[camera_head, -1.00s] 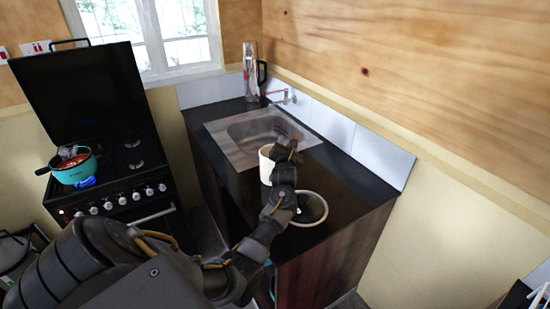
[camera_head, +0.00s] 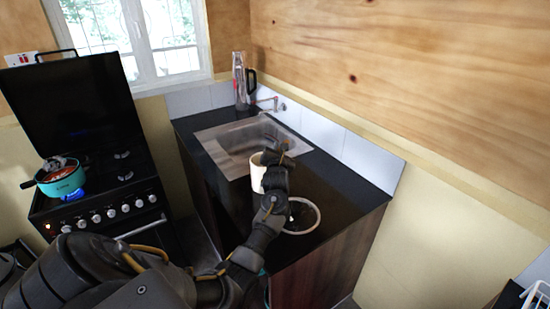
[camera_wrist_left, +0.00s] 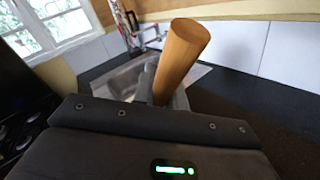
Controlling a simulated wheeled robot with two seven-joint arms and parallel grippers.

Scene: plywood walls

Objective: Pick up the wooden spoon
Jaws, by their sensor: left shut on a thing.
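My left gripper (camera_head: 274,156) is over the dark counter, beside a cream container (camera_head: 257,173). In the left wrist view it is shut on a wooden handle (camera_wrist_left: 182,55), which I take to be the wooden spoon's. The handle's thick end points up and leans a little right. The rest of the spoon is hidden by my gripper, so I cannot tell whether it is still inside the container. The spoon cannot be made out in the head view. My right gripper is not in view.
A round lid or dish with a pale rim (camera_head: 301,215) lies on the counter (camera_head: 345,195) close to my wrist. The sink (camera_head: 232,141) is behind the container. A black stove (camera_head: 125,195) with a teal pot (camera_head: 62,178) over a blue flame stands at left.

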